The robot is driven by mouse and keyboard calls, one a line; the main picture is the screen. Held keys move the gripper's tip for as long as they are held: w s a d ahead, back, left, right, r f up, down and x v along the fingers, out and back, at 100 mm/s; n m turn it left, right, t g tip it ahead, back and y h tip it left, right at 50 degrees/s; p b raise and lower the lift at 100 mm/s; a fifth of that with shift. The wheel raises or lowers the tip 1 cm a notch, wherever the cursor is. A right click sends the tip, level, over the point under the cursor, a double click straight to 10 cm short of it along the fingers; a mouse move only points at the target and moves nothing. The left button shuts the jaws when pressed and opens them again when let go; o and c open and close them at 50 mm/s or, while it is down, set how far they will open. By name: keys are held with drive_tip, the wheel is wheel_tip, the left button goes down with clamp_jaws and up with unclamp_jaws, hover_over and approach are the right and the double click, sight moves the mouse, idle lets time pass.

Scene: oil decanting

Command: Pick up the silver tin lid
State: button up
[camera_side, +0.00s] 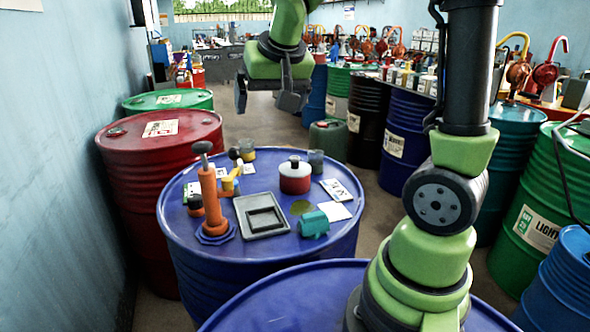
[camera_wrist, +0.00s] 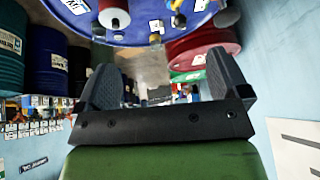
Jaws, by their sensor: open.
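The silver tin lid (camera_side: 295,168) sits on a red tin (camera_side: 295,182), with a dark knob on top. The tin stands upright toward the back of a blue drum top (camera_side: 185,215). My gripper (camera_side: 271,103) is open and empty, pointing down, well above and behind the tin, apart from it. In the wrist view my two fingers are spread (camera_wrist: 163,68) with nothing between them.
An orange pump (camera_side: 209,195), a grey tray (camera_side: 262,215), a teal motor-like part (camera_side: 314,224), a yellow-handled piece (camera_side: 231,179) and small jars (camera_side: 316,160) share the drum top. A red drum (camera_side: 160,140) stands left. The air above the tin is clear.

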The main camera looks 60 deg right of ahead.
drive_tip(key=w+d+f+m+g+h, duration=0.2)
drive_tip(key=w+d+f, duration=0.3)
drive_tip(key=d+f, duration=0.45)
drive_tip(key=m+g+h, duration=0.1)
approach(289, 166)
drive_tip(key=shift+s+d+f, duration=0.1)
drive_tip(key=shift+d+f, duration=0.25)
drive_tip(key=shift+f, duration=0.3)
drive_tip(key=shift+x, duration=2.8)
drive_tip(key=shift+r, duration=0.1)
drive_tip(key=c, duration=1)
